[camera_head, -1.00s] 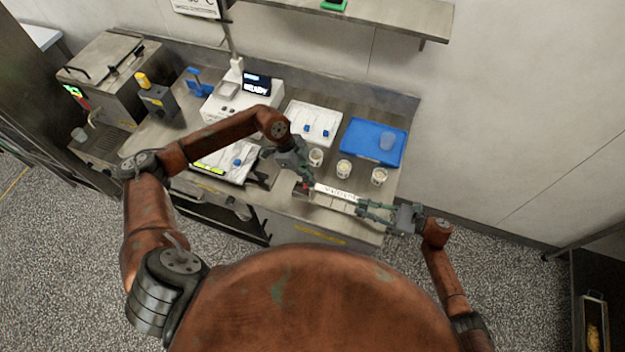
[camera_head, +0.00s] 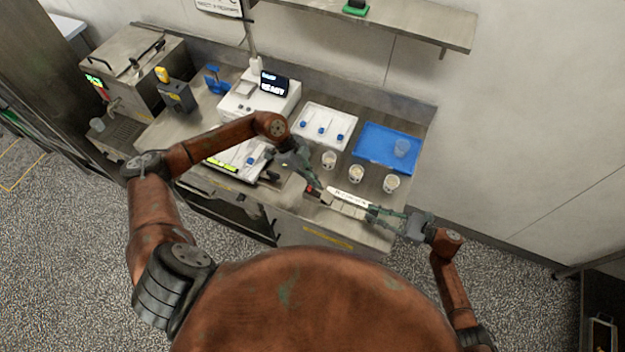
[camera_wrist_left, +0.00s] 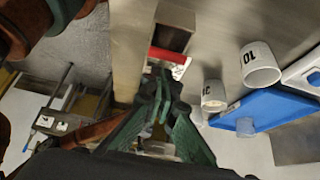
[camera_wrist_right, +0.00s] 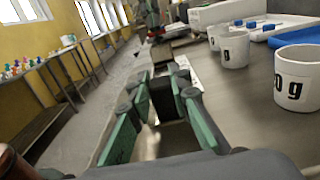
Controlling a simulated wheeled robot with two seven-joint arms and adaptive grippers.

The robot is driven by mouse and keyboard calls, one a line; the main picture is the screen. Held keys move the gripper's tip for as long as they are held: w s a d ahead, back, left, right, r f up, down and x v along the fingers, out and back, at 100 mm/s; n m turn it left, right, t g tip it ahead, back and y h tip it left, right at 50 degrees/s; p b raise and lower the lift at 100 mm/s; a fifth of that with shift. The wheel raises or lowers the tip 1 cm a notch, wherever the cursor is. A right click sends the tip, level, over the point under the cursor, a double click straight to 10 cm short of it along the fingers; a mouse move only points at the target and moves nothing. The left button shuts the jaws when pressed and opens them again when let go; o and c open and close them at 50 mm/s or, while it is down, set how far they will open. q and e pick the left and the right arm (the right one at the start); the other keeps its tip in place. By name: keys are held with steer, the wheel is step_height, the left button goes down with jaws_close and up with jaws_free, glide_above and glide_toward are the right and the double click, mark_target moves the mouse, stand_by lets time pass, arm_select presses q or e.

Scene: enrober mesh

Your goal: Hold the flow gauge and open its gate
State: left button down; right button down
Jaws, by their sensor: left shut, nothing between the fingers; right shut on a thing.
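The flow gauge (camera_head: 348,199) is a long, narrow metal piece with a white printed strip, at the bench's front edge. A small red part (camera_head: 313,190), perhaps its gate, shows at its left end; a red part also shows in the left wrist view (camera_wrist_left: 166,55). My left gripper (camera_head: 318,186) is shut and empty close to that red part; whether they touch is unclear. My right gripper (camera_head: 371,211) is shut on the gauge's right end. In the right wrist view a dark block (camera_wrist_right: 163,97) sits between its fingers.
Several white cups stand behind the gauge, one directly behind it (camera_head: 356,173). A blue tray (camera_head: 372,157), a white tray with blue-ended tools (camera_head: 343,113) and a white scale (camera_head: 243,101) stand further back. The bench's front edge is close to both grippers.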

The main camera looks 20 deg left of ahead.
arm_select(q)
steer(key=shift+d+f, duration=0.1)
steer(key=shift+d, duration=0.35)
steer(key=shift+d+r, duration=0.15)
steer(key=shift+r, duration=0.05)
steer(key=d+r, duration=0.2)
steer(key=r, duration=0.1)
steer(key=shift+d, duration=0.15)
glide_toward(323, 193)
steer(key=a+r, duration=0.4)
steer(key=shift+s, duration=0.1)
arm_select(e)
steer(key=c, duration=1.7)
jaws_free()
